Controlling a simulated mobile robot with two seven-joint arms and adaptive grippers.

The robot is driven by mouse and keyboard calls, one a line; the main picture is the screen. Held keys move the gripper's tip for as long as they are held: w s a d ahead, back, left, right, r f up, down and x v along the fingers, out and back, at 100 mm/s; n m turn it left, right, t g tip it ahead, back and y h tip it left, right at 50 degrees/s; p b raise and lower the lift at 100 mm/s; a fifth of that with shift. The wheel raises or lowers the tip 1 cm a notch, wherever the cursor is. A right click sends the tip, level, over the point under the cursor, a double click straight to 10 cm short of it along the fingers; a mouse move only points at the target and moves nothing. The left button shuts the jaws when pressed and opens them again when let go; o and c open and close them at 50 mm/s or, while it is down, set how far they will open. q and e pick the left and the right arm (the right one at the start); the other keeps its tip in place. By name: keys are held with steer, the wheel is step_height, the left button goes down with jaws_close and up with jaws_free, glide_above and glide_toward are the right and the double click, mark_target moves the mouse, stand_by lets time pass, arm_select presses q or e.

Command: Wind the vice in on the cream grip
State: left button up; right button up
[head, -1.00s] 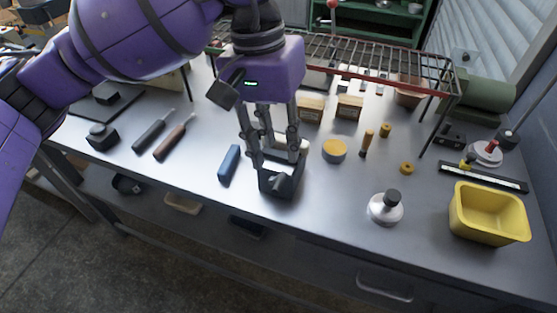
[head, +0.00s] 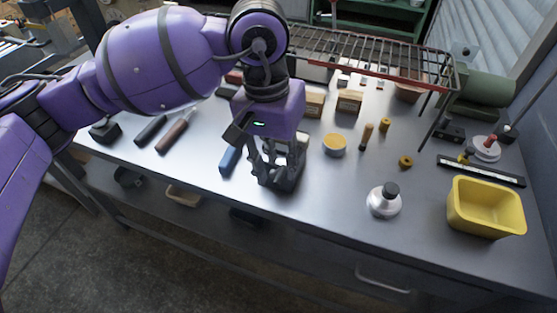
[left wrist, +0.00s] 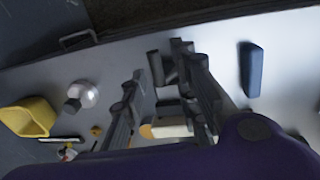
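The dark vice (head: 290,182) stands near the front edge of the bench, below my left gripper (head: 267,176). The left gripper points down with its fingers apart at the vice's front side. In the left wrist view the fingers (left wrist: 159,60) stand on either side of part of the dark vice (left wrist: 156,68); I cannot tell whether they touch it. The cream grip (left wrist: 172,131) lies at the vice, seen between the fingers in the left wrist view. In the head view the gripper largely hides the grip and jaws. My right gripper is not in view.
A blue block (head: 229,160) lies close left of the vice. A yellow-topped tin (head: 334,146) is to its right, with a silver, black-capped pot (head: 384,200) and yellow bin (head: 486,207) further right. A wire rack (head: 375,58) spans the back.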

arm_select(q)
jaws_close()
steer(key=shift+d, duration=0.1)
steer(key=y, duration=0.1)
steer(key=d+f+t+y+b, duration=0.1)
steer(key=d+y, duration=0.1)
steer(key=y, duration=0.1)
steer(key=shift+s+f+b, duration=0.15)
steer(key=shift+s+b, duration=0.2)
steer(key=shift+o, duration=0.8)
jaws_free()
steer(key=shift+a, duration=0.15)
